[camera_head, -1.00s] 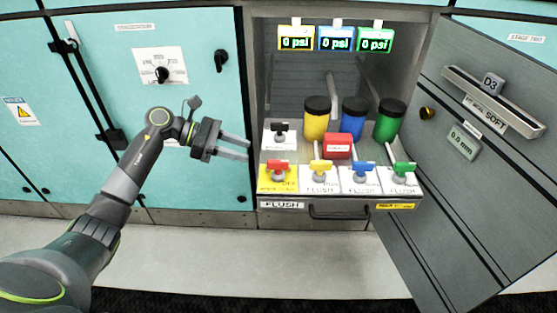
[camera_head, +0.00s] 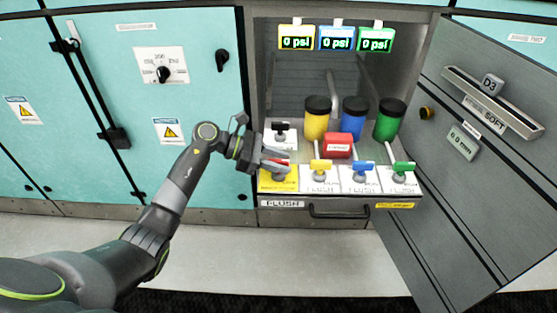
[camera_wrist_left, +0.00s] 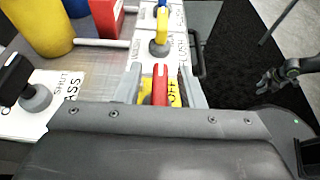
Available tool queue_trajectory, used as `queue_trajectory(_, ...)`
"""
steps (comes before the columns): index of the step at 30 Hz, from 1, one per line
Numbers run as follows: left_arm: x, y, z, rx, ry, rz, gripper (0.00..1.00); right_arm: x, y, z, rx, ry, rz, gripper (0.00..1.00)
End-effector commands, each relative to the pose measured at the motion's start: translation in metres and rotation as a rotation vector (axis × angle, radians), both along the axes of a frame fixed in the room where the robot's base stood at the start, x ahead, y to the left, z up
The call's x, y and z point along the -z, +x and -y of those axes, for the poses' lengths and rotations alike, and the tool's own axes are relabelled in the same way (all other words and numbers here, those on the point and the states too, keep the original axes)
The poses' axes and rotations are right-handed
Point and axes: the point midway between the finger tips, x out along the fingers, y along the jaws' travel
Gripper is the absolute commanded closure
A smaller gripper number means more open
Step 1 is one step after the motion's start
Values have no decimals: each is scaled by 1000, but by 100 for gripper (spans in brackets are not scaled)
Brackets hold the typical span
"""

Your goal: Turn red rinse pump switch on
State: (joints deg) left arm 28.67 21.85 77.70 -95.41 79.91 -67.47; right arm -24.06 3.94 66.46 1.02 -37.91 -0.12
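The red rinse pump switch (camera_wrist_left: 160,84) has a red handle and stands on a yellow plate (camera_head: 278,185) at the left of the front row of the pulled-out drawer. My left gripper (camera_head: 277,160) is at this switch. In the left wrist view, its two fingers (camera_wrist_left: 161,90) are apart, one on each side of the red handle, with gaps showing. In the head view, the fingers hide most of the handle. What looks like my right gripper (camera_wrist_left: 268,82) shows small at the right of the left wrist view; its fingers are unclear.
Yellow (camera_head: 320,165), blue (camera_head: 362,167) and green (camera_head: 402,168) handles stand to the right in the same row. A black handle (camera_head: 281,128) and a red box (camera_head: 338,145) are behind. Yellow, blue and green canisters (camera_head: 390,120) stand further back. The grey door (camera_head: 470,180) is open at right.

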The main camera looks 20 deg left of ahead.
Motion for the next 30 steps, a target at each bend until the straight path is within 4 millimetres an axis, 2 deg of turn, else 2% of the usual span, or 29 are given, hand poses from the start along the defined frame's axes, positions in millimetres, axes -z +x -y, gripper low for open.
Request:
queue_trajectory(1, 0, 0, 0, 0, 0, 0, 72, 0, 1, 0, 0, 0, 1, 64)
queue_trajectory(8, 0, 0, 0, 0, 0, 0, 100, -1, 4, 0, -1, -1, 6, 64)
queue_trajectory(21, 0, -1, 0, -73, 2, -1, 100, -2, 5, 2, -6, -5, 20, 64)
queue_trajectory(30, -3, -2, 1, -299, -1, -3, 100, 12, -26, 12, -29, -24, 5, 64)
